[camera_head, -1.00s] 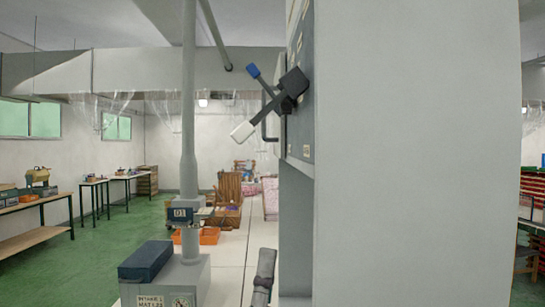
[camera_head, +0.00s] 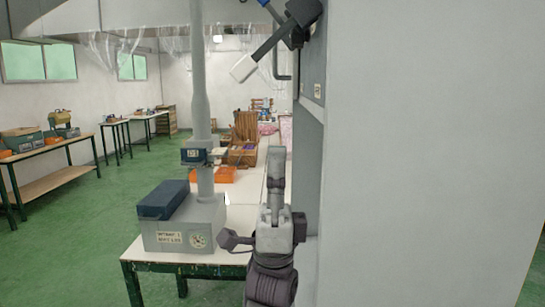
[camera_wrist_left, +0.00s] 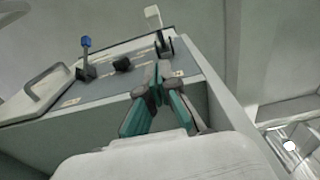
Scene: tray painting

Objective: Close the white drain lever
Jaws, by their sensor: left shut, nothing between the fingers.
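The white drain lever has a white grip (camera_head: 243,68) on a dark shaft. In the head view it slants down and left from its pivot on the grey cabinet's panel. In the left wrist view the white lever (camera_wrist_left: 153,17) rises at the top, beyond the fingers. My left gripper (camera_wrist_left: 157,82) has its fingers together, with nothing between them. They sit in front of the panel, apart from the lever. In the head view the left gripper (camera_head: 275,155) is upright beside the cabinet, below the lever. My right gripper is not in view.
A blue-tipped lever (camera_wrist_left: 86,42), a dark knob (camera_wrist_left: 122,64) and a grey handle (camera_wrist_left: 45,88) are on the panel. The large cabinet (camera_head: 420,150) blocks the right. A table with a grey column and a blue box (camera_head: 163,199) stands on the left.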

